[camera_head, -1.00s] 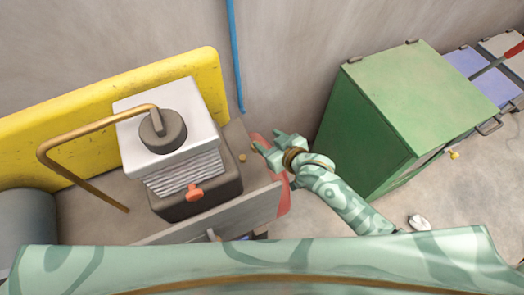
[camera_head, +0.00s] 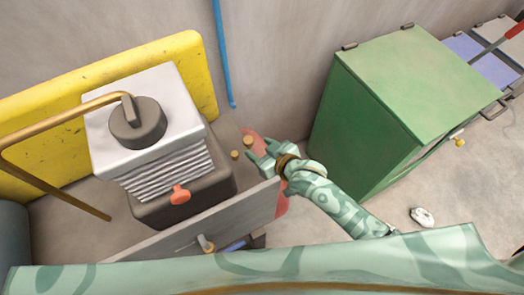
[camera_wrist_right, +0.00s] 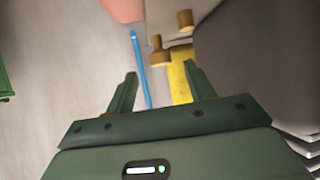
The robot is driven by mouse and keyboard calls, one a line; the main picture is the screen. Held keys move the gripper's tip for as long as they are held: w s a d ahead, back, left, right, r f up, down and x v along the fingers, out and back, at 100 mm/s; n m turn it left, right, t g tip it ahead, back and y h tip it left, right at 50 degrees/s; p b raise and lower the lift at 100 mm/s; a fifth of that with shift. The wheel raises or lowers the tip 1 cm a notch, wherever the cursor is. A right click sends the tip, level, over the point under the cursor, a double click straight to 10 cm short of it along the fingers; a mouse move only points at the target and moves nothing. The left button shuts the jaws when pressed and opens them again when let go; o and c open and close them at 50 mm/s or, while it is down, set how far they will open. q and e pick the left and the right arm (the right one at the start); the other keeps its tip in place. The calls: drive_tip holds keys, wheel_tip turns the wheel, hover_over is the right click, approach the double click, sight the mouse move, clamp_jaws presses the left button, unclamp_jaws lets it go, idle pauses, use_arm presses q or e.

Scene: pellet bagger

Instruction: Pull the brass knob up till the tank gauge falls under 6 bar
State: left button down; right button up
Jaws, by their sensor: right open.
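Two small brass pieces stand near the right end of the bench. The larger one (camera_head: 249,141) is by my right gripper, and the smaller one (camera_head: 235,154) is left of it. In the right wrist view a brass knob on a stem (camera_wrist_right: 160,56) shows just beyond and between the fingertips, with another brass piece (camera_wrist_right: 185,19) farther off. I cannot tell for sure which is the task's knob. My right gripper (camera_head: 258,154) is open and empty; its fingers also show in the right wrist view (camera_wrist_right: 160,70). No gauge face is readable. My left gripper is out of view.
A white-topped block (camera_head: 150,90) with a dark cap and bent brass pipe stands left of the gripper. A green cabinet (camera_head: 385,110) stands right.

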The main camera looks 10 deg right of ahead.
sight(248, 139)
drive_tip(key=b+x, duration=0.2)
drive_tip(key=x, duration=0.5)
drive_tip(key=shift+b, duration=0.4)
drive_tip(key=shift+a, duration=0.1)
drive_tip(key=c, duration=1)
drive_tip(key=shift+w+r+p, duration=0.1)
drive_tip(key=shift+r+p, duration=0.75)
drive_tip(key=shift+p, duration=0.05)
drive_tip(key=shift+w+r, duration=0.15)
drive_tip(key=shift+r, duration=0.05)
drive_tip(key=o, duration=1)
drive_tip(key=shift+f, duration=0.1)
